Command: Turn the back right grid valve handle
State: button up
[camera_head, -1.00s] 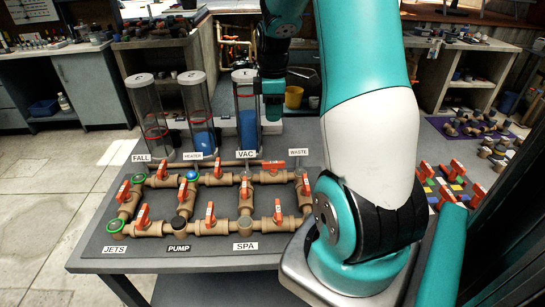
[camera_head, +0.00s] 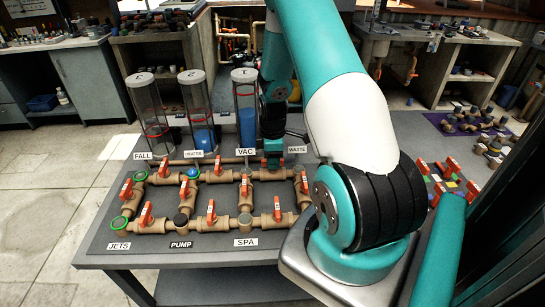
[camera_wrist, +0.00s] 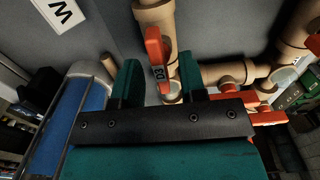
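The back right grid valve handle is an orange lever on the back row of brown pipes, near the WASTE label. In the wrist view this handle (camera_wrist: 156,48) carries a small marking and lies along its pipe, between my two fingers. My gripper (camera_wrist: 158,66) is open, with a teal finger on each side of the handle and gaps visible; I cannot tell whether either finger touches it. In the head view my gripper (camera_head: 272,154) is low over the back row and covers most of the handle.
Orange-handled valves such as the front right one (camera_head: 277,211) sit close by on the dark board (camera_head: 190,246). Clear cylinders (camera_head: 245,112) stand behind the grid at left. A loose-parts area (camera_head: 448,181) lies right of my arm.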

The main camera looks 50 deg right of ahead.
jog(key=shift+f, duration=0.15)
jog(key=shift+c, duration=0.4)
grip_shut()
